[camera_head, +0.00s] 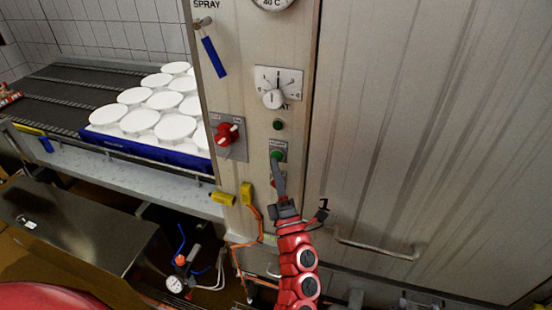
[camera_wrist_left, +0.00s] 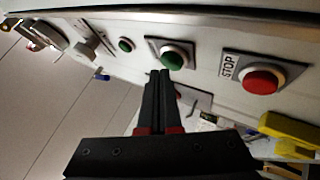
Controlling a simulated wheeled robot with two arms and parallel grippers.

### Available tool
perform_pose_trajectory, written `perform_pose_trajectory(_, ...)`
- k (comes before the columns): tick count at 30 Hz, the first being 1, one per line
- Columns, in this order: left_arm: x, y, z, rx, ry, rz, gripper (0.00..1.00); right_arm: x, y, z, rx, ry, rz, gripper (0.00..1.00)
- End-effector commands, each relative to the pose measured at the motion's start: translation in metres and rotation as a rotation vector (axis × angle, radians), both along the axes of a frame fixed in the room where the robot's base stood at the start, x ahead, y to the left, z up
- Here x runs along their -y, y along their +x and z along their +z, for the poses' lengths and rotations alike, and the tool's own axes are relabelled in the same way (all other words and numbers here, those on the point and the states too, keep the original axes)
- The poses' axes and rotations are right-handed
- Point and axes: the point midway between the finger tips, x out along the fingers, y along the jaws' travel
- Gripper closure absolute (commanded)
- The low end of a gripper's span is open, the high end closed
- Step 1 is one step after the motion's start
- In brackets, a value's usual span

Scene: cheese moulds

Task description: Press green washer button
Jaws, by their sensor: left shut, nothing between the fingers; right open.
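The green button (camera_head: 277,155) sits on a small plate on the steel control panel (camera_head: 240,90). In the left wrist view the green button (camera_wrist_left: 173,60) is a round cap in a pale collar. My left gripper (camera_head: 278,166) is shut and empty, with its fingers pointing up at the button from below. In the left wrist view the closed black fingertips (camera_wrist_left: 160,73) are right at the button's lower left edge. I cannot tell whether they touch it. My right gripper is not in view.
A red stop button (camera_wrist_left: 262,82) is beside the green one. A small green lamp (camera_head: 278,125), a dial (camera_head: 272,98) and a red rotary switch (camera_head: 227,134) are on the panel. White moulds (camera_head: 140,119) stand on a blue tray (camera_head: 150,153) at left.

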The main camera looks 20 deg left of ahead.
Motion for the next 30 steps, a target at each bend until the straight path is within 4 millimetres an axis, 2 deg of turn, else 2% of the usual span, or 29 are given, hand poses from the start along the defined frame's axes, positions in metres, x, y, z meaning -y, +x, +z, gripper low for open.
perform_pose_trajectory(30,0.0,0.01,0.001,0.002,-0.001,0.0,1.0,0.0,0.0,-0.008,0.0,0.0,0.0,0.5)
